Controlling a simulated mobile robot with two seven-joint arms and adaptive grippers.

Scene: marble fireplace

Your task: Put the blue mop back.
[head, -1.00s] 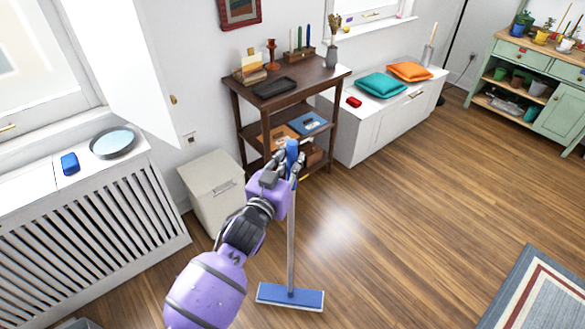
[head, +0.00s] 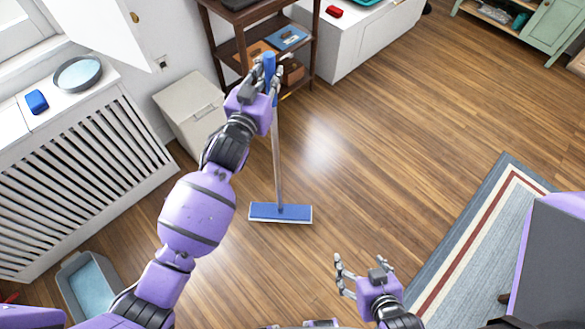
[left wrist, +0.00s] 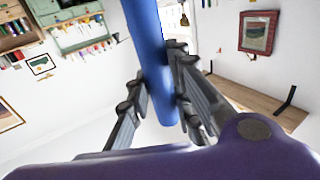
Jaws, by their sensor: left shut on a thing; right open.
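The blue mop has a blue handle top, a grey pole and a flat blue head (head: 281,213) on the wooden floor. It stands nearly upright. My left gripper (head: 271,78) is shut on the blue top of the handle. In the left wrist view the blue handle (left wrist: 151,60) runs between the fingers of my left gripper (left wrist: 160,100). My right gripper (head: 362,272) is open and empty, low in the head view, right of the mop head and apart from it.
A brown shelf (head: 223,48) and a white cabinet (head: 362,38) stand behind the mop. A beige bin (head: 193,115) and a slatted radiator cover (head: 85,175) are on the left. A grey-blue tub (head: 90,285) sits at lower left. A rug (head: 470,240) lies right; the floor between is clear.

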